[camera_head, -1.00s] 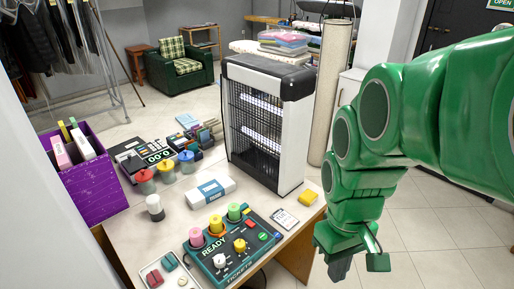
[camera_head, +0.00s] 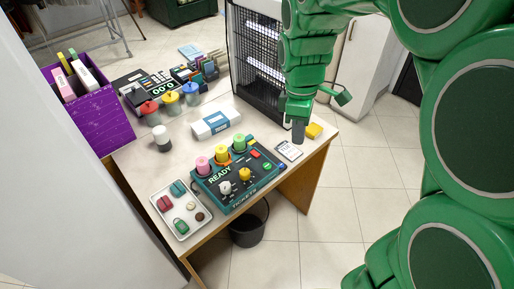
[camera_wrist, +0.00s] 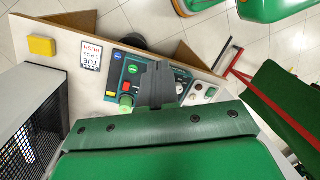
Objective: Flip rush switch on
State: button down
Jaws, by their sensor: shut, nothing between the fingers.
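The dark teal ticket panel (camera_head: 232,188) lies on the table with "READY" and "TICKETS" lettering. It carries pink, yellow and green round pieces, a white knob (camera_head: 224,187), a yellow knob (camera_head: 245,174), a red control (camera_head: 254,153) and a green button (camera_head: 267,166). Which control is the rush switch cannot be read. In the wrist view the panel (camera_wrist: 119,78) is partly hidden behind the fingers. My gripper (camera_head: 299,132) is shut and empty, pointing down above the table near the panel's back right corner. Its fingers (camera_wrist: 157,84) also show in the wrist view.
A printed card (camera_head: 289,150) marked "RUSH" in the wrist view and a yellow block (camera_head: 314,131) lie right of the panel. A tall black-and-white heater-like unit (camera_head: 256,62) stands behind. A small tray (camera_head: 179,225) is at left. A bin (camera_head: 249,226) is below.

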jog(key=w+a+f+n, duration=0.4)
jog(key=w+a+n, duration=0.2)
jog(key=w, duration=0.3)
jog(key=n, duration=0.6)
send_over(258, 155)
jog(key=w+a, duration=0.2)
jog(key=f, duration=0.4)
jog(key=shift+s+d, duration=0.2)
jog(key=shift+s, duration=0.05)
jog(key=shift+f, duration=0.1)
jog(key=f, duration=0.4)
jog(key=s+d+f, duration=0.1)
jog(key=f, duration=0.9)
jog(key=shift+s+d, duration=0.15)
jog(key=shift+t, duration=0.3)
jog(key=shift+w, duration=0.2)
jog(key=shift+w+a+r, duration=0.15)
jog(key=shift+w+a, duration=0.25)
jog(key=shift+a, duration=0.1)
